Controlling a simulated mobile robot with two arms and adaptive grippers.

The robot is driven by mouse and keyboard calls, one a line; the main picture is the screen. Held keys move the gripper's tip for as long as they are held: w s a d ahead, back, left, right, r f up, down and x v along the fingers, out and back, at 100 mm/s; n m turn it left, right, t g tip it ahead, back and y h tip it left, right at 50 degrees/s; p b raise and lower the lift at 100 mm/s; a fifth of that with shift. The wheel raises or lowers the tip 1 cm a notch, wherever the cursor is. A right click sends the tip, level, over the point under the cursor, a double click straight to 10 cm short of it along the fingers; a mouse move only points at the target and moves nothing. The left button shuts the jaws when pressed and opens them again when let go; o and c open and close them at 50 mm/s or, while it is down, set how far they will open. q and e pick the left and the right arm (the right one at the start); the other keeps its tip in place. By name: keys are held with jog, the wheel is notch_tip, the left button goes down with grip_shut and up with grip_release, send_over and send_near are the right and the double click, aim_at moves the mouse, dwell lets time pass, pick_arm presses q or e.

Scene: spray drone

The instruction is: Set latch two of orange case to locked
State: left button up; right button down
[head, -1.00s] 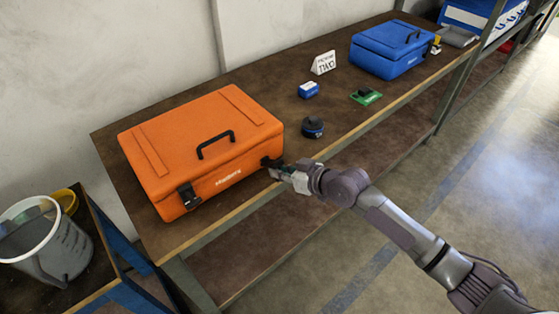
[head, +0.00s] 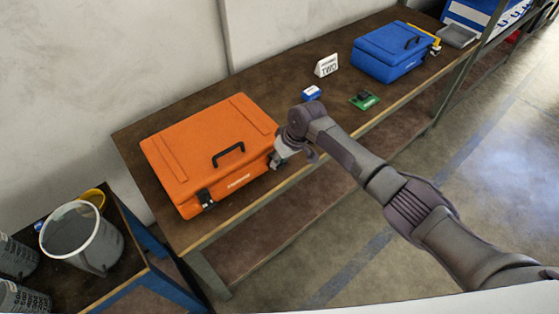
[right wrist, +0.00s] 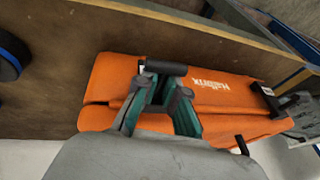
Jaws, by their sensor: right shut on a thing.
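The orange case (head: 205,150) sits shut on the brown workbench, with a black handle on its lid. Its left-hand latch (head: 205,199) is black and stands clear of my gripper. My right gripper (head: 277,160) is at the front right corner of the case and largely hides the right-hand latch there. In the right wrist view, the green-sided fingers (right wrist: 160,98) are shut on that black latch (right wrist: 165,68), at the case's front edge. I cannot tell whether either latch is locked. My left gripper is not in view.
A blue case (head: 390,55), a small blue-and-white box (head: 311,93), a green board (head: 364,101) and a white sign (head: 326,66) stand further along the workbench (head: 190,108). A bucket (head: 82,240) stands on a lower table at left. A round dark blue object shows in the right wrist view (right wrist: 10,58).

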jog(key=shift+w+a+g+h, duration=0.1)
jog(key=shift+g+h, duration=0.3)
jog(key=shift+g, duration=0.1)
jog(key=c, duration=1)
grip_release()
jog(key=shift+w+r, duration=0.1)
jog(key=shift+r, duration=0.3)
jog(key=v, duration=1.1)
jog(key=shift+r, duration=0.25)
